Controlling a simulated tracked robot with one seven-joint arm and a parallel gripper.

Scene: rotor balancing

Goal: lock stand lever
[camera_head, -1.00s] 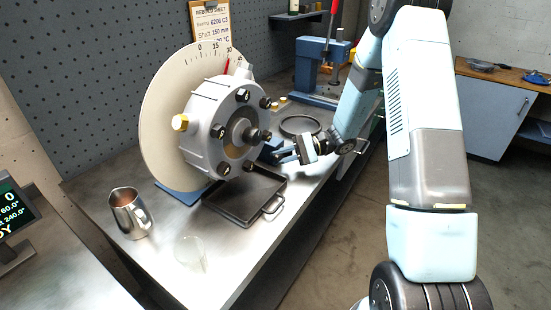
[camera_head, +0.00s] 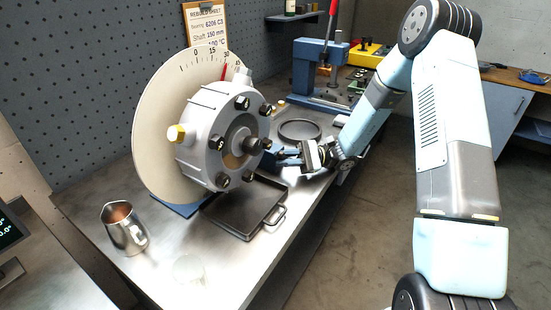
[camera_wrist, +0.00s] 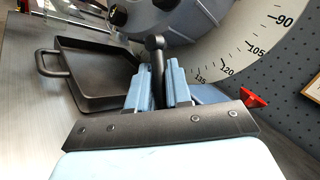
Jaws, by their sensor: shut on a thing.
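The rotor stand carries a grey rotor housing (camera_head: 213,135) with dark bolts and a yellow-capped plug, in front of a white dial plate (camera_head: 150,125) on a blue base (camera_head: 190,206). A black lever (camera_wrist: 157,52) with a round knob stands low beside the housing in the wrist view. My gripper (camera_wrist: 158,84) has its blue fingers on either side of the lever's shaft, shut on it, with the knob above the fingertips. In the head view my gripper (camera_head: 284,156) reaches in from the right beside the housing; the lever is hard to make out there.
A black tray (camera_head: 237,232) lies under the housing, close to my gripper. A steel jug (camera_head: 124,228) and a faint clear vessel (camera_head: 188,268) stand at the front. A round dark dish (camera_head: 300,130) and a blue press (camera_head: 312,72) are behind. A red piece (camera_wrist: 253,98) sits by the dial.

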